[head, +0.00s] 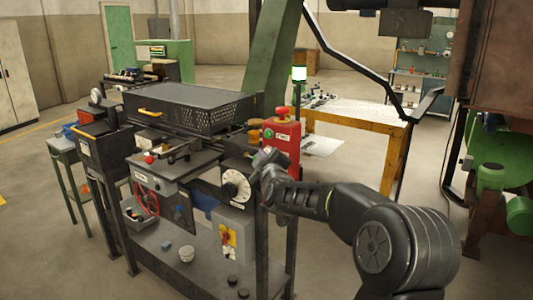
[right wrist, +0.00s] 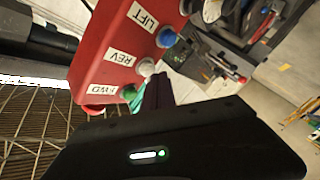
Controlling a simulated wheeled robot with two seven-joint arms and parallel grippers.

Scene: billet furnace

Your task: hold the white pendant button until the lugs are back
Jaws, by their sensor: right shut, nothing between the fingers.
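The red pendant (head: 284,142) stands upright beside the dark bench in the head view. In the right wrist view the pendant (right wrist: 112,45) carries labels LIFT, REV and FWD. The white button (right wrist: 147,67) is beside REV, between a blue button (right wrist: 166,37) and a green button (right wrist: 130,92). My right gripper (head: 268,158) is shut and empty, in front of the pendant. In the right wrist view its fingertips (right wrist: 157,82) are right at the white button; I cannot tell whether they press it. I cannot make out the lugs. My left gripper is not in view.
The dark bench with a perforated black basket (head: 190,105), a white dial (head: 236,186) and a red handwheel (head: 146,199) is left of my right arm. A signal post with a lit white lamp (head: 299,73) rises behind the pendant. An orange-edged table (head: 360,117) stands behind.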

